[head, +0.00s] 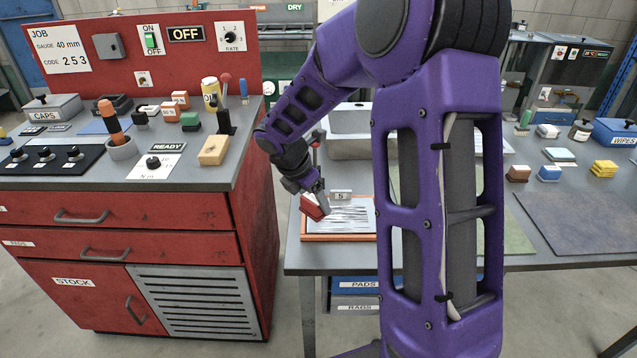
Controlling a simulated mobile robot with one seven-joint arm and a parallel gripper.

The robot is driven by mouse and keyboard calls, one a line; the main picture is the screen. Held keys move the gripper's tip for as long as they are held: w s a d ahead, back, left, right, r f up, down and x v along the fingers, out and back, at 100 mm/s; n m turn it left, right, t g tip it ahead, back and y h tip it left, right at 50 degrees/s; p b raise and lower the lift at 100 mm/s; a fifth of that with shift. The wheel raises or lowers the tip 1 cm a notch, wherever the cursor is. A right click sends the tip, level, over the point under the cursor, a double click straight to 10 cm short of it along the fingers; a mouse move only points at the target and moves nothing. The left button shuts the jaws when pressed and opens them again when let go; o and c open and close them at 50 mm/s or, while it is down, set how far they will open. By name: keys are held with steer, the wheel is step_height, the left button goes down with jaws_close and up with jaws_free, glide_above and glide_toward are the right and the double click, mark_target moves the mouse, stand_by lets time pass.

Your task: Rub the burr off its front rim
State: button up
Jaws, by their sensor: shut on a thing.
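My gripper (314,194) points down at the near left of the grey bench and is shut on a red block (312,208). The block is tilted. It is over the left part of a flat orange-rimmed tray (338,237) with a pale, dark-streaked face. I cannot tell whether the block touches the tray. A small tag marked 5 (341,195) shows just behind the gripper. My arm hides the tray's right end. No burr can be made out at this size.
A grey box-shaped block (349,120) stands behind the tray. A dark mat (580,222) and several small blocks and sponges lie on the bench to the right. A red cabinet (130,215) with a crowded top stands to the left, across a gap.

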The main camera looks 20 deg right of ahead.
steer(key=shift+r+p, duration=0.65)
steer(key=shift+r, duration=0.4)
